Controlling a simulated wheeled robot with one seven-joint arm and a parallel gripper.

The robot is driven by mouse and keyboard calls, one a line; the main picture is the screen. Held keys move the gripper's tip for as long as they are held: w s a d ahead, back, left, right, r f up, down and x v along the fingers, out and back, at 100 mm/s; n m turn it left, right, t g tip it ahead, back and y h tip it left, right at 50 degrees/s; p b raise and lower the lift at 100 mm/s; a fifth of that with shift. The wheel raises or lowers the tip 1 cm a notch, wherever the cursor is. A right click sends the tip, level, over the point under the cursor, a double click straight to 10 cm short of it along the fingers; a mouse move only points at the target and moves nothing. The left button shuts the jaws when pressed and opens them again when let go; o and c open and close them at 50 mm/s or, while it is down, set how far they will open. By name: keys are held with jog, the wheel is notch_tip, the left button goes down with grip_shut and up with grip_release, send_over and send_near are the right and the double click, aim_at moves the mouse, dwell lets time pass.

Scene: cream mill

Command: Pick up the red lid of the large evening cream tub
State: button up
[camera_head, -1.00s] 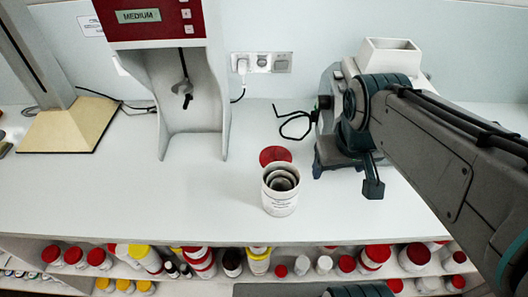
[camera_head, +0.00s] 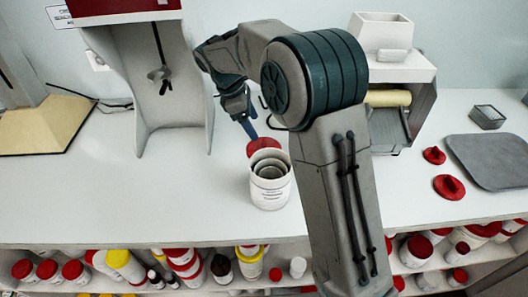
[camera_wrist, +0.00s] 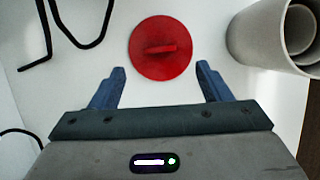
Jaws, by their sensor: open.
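The red lid (camera_wrist: 161,48) is a round disc with a raised bar across its middle. It lies flat on the white counter, and in the head view (camera_head: 262,146) it shows partly behind the tub. The white tub (camera_head: 270,192) stands open beside the lid, with nested rings visible inside its mouth. The tub also shows at the right of the wrist view (camera_wrist: 266,40). My gripper (camera_wrist: 160,82) is open with its blue fingers apart. The lid appears just ahead of and between the fingertips, and nothing is held. In the head view my gripper (camera_head: 249,130) is close to the lid.
A mixer-like machine (camera_head: 150,80) stands at the left and a mill (camera_head: 405,95) at the right. Two other red lids (camera_head: 449,187) (camera_head: 434,155) lie near a grey mat (camera_head: 492,160). Shelves below hold several jars.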

aim_at(264, 143)
jog(key=shift+w+a+f, duration=0.2)
jog(key=shift+w+f, duration=0.05)
jog(key=shift+f, duration=0.35)
jog(key=x, duration=0.7)
jog(key=shift+s+d+r+p, duration=0.1)
jog(key=shift+s+d+p, duration=0.15)
jog(key=shift+d+p, duration=0.1)
jog(key=c, duration=1.1)
